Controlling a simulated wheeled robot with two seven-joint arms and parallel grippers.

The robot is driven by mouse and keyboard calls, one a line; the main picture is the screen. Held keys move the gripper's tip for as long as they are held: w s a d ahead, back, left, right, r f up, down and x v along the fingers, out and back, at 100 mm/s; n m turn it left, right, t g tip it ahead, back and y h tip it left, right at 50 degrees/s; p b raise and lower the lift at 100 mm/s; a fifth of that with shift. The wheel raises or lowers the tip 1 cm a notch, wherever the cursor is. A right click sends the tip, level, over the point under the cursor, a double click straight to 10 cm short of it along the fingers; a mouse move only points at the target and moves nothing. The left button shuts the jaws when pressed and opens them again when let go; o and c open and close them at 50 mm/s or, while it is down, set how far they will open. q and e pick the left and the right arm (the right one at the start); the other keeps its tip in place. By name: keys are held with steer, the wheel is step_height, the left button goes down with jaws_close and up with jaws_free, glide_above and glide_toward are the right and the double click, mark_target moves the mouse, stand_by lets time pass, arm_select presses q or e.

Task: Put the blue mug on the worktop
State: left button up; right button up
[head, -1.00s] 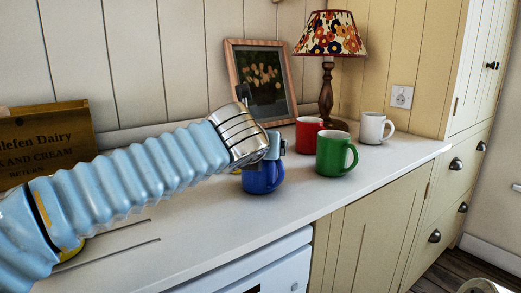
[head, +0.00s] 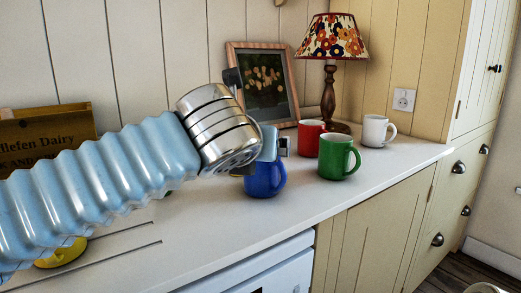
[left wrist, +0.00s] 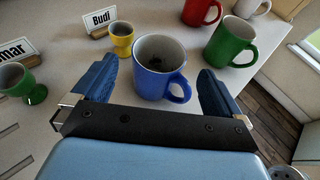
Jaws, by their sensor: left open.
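The blue mug (head: 266,178) stands upright on the white worktop (head: 215,222), partly hidden behind my left gripper in the head view. In the left wrist view the blue mug (left wrist: 155,72) shows its open top, with its handle toward the lower right. My left gripper (left wrist: 164,88) is open, with one blue finger on each side of the mug and a gap visible on both sides. In the head view my left gripper (head: 262,150) is at the mug's upper part. My right gripper is in neither view.
A red mug (head: 309,137), a green mug (head: 336,157) and a white mug (head: 375,131) stand to the right. A lamp (head: 329,90) and framed picture (head: 263,85) stand behind. A yellow egg cup (left wrist: 121,40) and green egg cup (left wrist: 20,82) stand left, near name cards (left wrist: 99,21).

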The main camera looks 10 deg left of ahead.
arm_select(q)
steer(key=shift+v, duration=1.85)
